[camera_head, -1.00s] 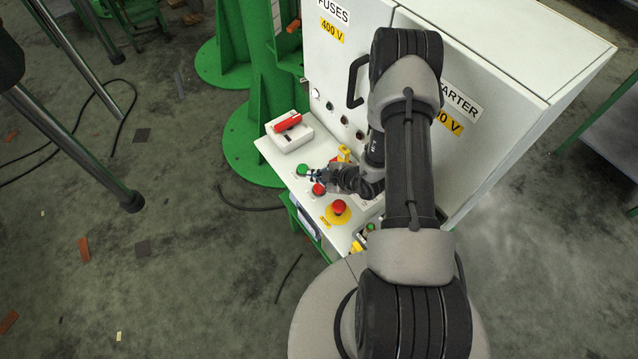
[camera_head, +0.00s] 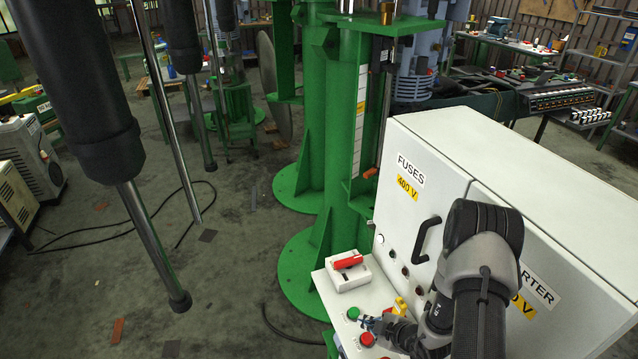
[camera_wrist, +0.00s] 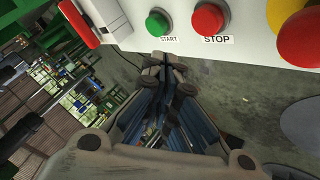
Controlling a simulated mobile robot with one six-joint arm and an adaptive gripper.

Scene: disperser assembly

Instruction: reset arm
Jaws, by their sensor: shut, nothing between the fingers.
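My gripper (camera_head: 368,322) is at the control panel (camera_head: 336,302), close to the green start button (camera_head: 352,313) and the red stop button (camera_head: 367,339). In the wrist view my gripper (camera_wrist: 172,62) has its fingers together with nothing between them. The green START button (camera_wrist: 160,23) and the red STOP button (camera_wrist: 208,19) show at the top of that view, apart from the fingertips. My arm hides part of the panel in the head view.
The white cabinet (camera_head: 440,150) marked FUSES has a black handle (camera_head: 424,240) beside my arm. A box with a red switch (camera_head: 348,262) sits at the panel's far end. Green columns (camera_head: 340,120) stand behind it. Floor to the left is mostly open.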

